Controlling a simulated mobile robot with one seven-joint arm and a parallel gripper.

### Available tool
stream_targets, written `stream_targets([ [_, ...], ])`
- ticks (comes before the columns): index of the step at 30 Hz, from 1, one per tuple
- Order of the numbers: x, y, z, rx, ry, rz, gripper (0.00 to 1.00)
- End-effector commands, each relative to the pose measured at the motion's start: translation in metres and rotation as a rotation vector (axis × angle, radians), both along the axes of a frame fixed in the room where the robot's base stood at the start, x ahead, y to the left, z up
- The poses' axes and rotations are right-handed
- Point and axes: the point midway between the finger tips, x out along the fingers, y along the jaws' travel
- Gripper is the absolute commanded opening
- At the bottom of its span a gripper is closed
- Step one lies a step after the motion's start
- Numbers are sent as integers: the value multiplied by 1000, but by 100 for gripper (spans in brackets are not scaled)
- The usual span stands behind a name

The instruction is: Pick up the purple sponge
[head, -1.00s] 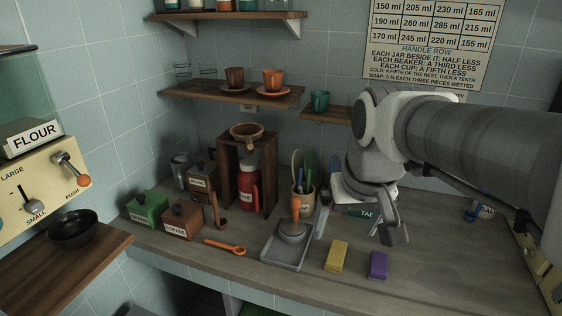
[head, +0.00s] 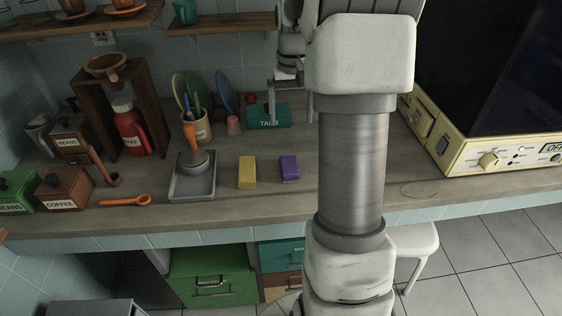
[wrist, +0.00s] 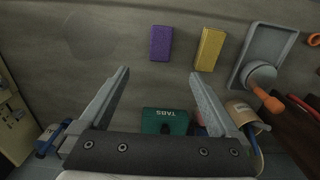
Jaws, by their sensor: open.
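The purple sponge (head: 289,168) lies on the counter just right of the yellow sponge (head: 247,172). In the wrist view the purple sponge (wrist: 161,43) is beyond my fingertips, near the top middle, with the yellow sponge (wrist: 209,48) to its right. My gripper (wrist: 160,78) is open and empty, its two fingers spread wide. In the head view my gripper (head: 290,100) is at the back of the counter near the teal TABS box (head: 268,116), behind the sponges and apart from them. My arm hides part of the counter right of the purple sponge.
A grey tray (head: 178,195) with an orange-handled tool stands left of the sponges. A cup of utensils (head: 202,131) stands behind. A cream machine (head: 480,163) is at the right. The counter right of the purple sponge looks clear in the wrist view's left part.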

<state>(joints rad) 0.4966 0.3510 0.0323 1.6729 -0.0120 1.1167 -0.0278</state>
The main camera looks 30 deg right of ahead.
Motion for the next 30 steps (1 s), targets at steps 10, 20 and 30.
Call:
stream_targets([
  [10, -1, 0, -71, 3, 6, 0, 98],
  [20, 0, 0, -118, 1, 2, -1, 98],
  [30, -3, 2, -150, 2, 5, -1, 98],
])
